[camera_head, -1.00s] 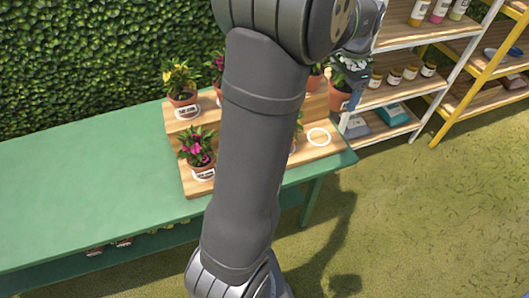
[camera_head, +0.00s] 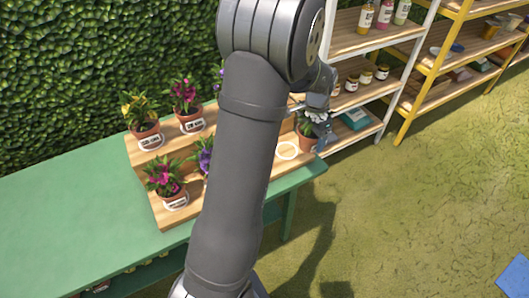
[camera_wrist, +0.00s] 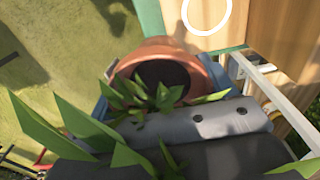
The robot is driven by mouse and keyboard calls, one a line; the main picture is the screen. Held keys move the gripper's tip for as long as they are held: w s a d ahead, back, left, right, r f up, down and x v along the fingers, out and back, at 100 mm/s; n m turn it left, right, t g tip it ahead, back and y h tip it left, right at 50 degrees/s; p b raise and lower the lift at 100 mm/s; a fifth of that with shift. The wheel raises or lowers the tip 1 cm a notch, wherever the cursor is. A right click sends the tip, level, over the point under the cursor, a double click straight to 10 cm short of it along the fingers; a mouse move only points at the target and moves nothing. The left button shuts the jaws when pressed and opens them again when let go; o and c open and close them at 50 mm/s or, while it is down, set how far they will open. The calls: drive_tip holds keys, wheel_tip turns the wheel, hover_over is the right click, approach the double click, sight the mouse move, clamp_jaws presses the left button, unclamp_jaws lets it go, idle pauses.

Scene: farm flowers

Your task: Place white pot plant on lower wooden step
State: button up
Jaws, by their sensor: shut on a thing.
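The white pot plant (camera_head: 306,139) has a terracotta pot, green leaves and white flowers. My gripper (camera_head: 319,126) is shut on it, and the arm hides part of this grip. In the wrist view the pot (camera_wrist: 165,48) sits between the fingers, upright as far as I can tell, with leaves across the lower picture. The lower wooden step (camera_head: 287,151) carries an empty white ring (camera_head: 287,159) just left of the held pot in the head view. In the wrist view the ring (camera_wrist: 207,30) lies beyond the pot's upper right, and the pot appears beyond the step's edge.
Other potted plants stand on the steps: yellow (camera_head: 145,130) and magenta (camera_head: 188,119) on the upper step, pink (camera_head: 168,186) and purple (camera_head: 203,157) on the lower. The green table (camera_head: 80,225) is clear at left. A white shelf (camera_head: 375,128) stands close behind the held plant.

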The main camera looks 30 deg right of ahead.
drive_tip(key=w+f, duration=0.2)
drive_tip(key=w, duration=0.1)
drive_tip(key=w+a+f, duration=0.1)
drive_tip(key=w, duration=0.2)
drive_tip(key=w+a+f, duration=0.1)
drive_tip(key=w+f, duration=0.1)
drive_tip(key=w, duration=0.1)
drive_tip(key=shift+a+f, duration=0.1)
drive_tip(key=shift+f, duration=2.1)
drive_tip(key=shift+f, duration=0.15)
drive_tip(key=o, duration=1.3)
wheel_tip(320, 180, up, 12)
drive_tip(key=shift+r, duration=0.15)
